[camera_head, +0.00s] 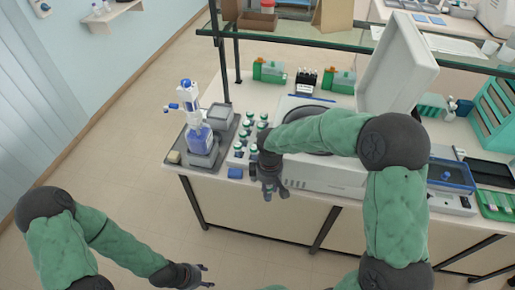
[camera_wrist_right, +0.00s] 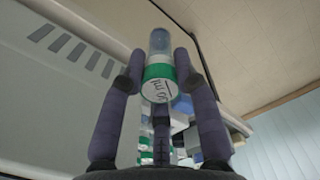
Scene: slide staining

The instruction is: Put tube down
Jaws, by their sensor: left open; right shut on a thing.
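A clear tube (camera_wrist_right: 159,62) with a green-ringed white cap that bears dark handwriting is between the fingers of my right gripper (camera_wrist_right: 160,68) in the right wrist view. The cap faces the camera. In the head view my right gripper (camera_head: 272,190) hangs at the front edge of the bench, beside a tube rack (camera_head: 238,151) with several green-capped tubes; the tube it holds is too small to make out there. My left gripper (camera_head: 200,274) is open and empty, low at the bottom, away from the bench.
A bottle-top dispenser (camera_head: 198,135) stands on a grey tray left of the rack. A white machine with its lid (camera_head: 398,62) raised stands behind my right arm. A blue block (camera_head: 235,173) sits at the bench edge. Open floor lies at the left.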

